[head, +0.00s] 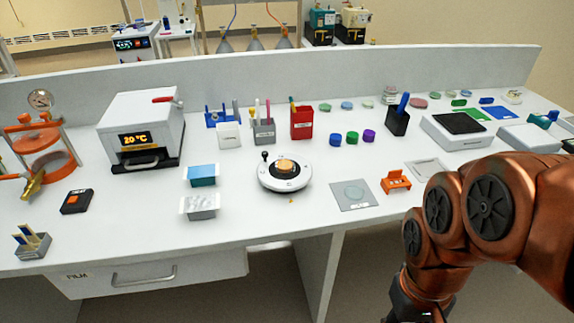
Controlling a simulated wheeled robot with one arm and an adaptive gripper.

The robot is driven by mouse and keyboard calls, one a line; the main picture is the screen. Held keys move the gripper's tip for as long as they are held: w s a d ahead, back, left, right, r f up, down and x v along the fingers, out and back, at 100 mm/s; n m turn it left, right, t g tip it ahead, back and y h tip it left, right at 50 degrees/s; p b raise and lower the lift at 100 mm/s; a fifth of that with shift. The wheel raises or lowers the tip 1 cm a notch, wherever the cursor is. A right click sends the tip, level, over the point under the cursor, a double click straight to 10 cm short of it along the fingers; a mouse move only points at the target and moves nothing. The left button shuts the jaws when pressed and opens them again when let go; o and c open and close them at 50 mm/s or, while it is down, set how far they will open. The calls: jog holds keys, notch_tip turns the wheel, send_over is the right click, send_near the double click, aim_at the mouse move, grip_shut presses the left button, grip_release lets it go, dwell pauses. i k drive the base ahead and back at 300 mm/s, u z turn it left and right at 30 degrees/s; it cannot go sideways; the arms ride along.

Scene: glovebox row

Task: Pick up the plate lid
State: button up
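A pale, translucent round disc (355,193), which may be the plate lid, lies flat on a grey square mat (341,206) near the front edge of the bench, right of centre. The lettering on the mat is too small to read. Several other small round dishes (418,103) lie along the back of the bench, so I cannot be sure which disc is the lid. My gripper (420,316) hangs at the bottom edge, below and to the right of the mat, in front of the bench. Its fingers are cut off, and nothing shows in it.
A small orange stand (396,181) is just right of the mat. A round white device (285,173) stands to its left, and an empty white tray (429,171) lies farther right. My copper arm covers the bench's right front. Bare bench surrounds the mat's front and left.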

aim_at(354, 193)
jog(key=k, duration=0.5)
jog(key=z, duration=0.95)
jog(key=i, duration=0.8)
jog(key=u, duration=2.55)
